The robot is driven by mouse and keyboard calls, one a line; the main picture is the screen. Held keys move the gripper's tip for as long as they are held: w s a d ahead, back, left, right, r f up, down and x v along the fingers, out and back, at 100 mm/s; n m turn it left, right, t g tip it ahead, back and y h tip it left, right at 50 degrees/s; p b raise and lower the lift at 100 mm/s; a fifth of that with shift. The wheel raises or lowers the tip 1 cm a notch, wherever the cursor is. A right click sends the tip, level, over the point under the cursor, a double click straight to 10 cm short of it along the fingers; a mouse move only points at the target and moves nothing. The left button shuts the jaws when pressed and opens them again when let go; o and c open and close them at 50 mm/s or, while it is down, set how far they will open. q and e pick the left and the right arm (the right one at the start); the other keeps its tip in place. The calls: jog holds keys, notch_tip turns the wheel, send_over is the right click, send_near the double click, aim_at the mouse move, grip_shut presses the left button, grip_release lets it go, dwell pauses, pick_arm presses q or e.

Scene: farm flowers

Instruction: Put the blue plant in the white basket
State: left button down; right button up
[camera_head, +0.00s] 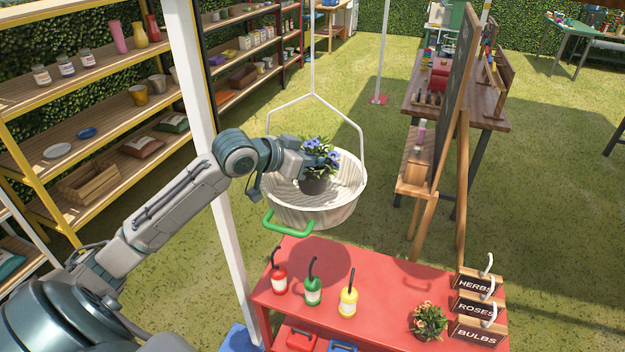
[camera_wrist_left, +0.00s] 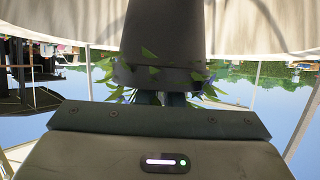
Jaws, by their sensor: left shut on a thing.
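The blue plant (camera_head: 321,156) has blue flowers and green leaves in a dark grey pot (camera_head: 313,184). My left gripper (camera_head: 312,168) is shut on the blue plant, and its fingers are partly hidden by the leaves. The white basket (camera_head: 318,212) hangs by a white frame above the ground, behind the red table. In the head view the pot overlaps the basket's opening; I cannot tell whether it touches the basket floor. In the left wrist view, the dark pot (camera_wrist_left: 160,75) fills the middle, with the pale basket (camera_wrist_left: 60,22) around it. My right gripper is not in view.
A green handle (camera_head: 287,226) is at the basket's front left. The red table (camera_head: 385,285) holds red, green and yellow bottles, another potted plant (camera_head: 429,320) and signs. A white post (camera_head: 205,150) stands left of the basket. A chalkboard easel (camera_head: 455,130) stands right.

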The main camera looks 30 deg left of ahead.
aim_at(312, 178)
pick_arm(q)
notch_tip(312, 178, down, 5)
jog(key=shift+d+f+p, duration=0.1)
jog(key=shift+p, duration=0.6)
